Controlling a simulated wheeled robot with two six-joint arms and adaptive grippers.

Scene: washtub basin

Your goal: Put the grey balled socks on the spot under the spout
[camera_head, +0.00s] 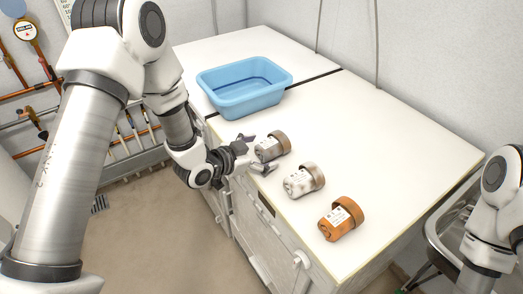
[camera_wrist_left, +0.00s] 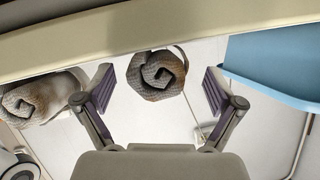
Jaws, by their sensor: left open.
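The grey balled socks (camera_head: 268,149), a rolled bundle with a brown band at one end and a pale label, lie on the white worktop near its front edge. My left gripper (camera_head: 256,153) is open right beside them, its fingers pointing at the bundle. In the left wrist view the spiral end of the grey socks (camera_wrist_left: 157,76) lies ahead, between the two open fingers (camera_wrist_left: 157,90); I cannot tell whether the fingers touch it. My right gripper is out of view; only part of that arm shows at the right edge. I see no spout or marked spot.
White balled socks (camera_head: 302,183) and orange balled socks (camera_head: 338,222) lie in a row toward the front right. The white bundle shows in the wrist view (camera_wrist_left: 30,98). A blue basin (camera_head: 240,104) stands behind the grey socks. The right part of the worktop (camera_head: 400,150) is clear.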

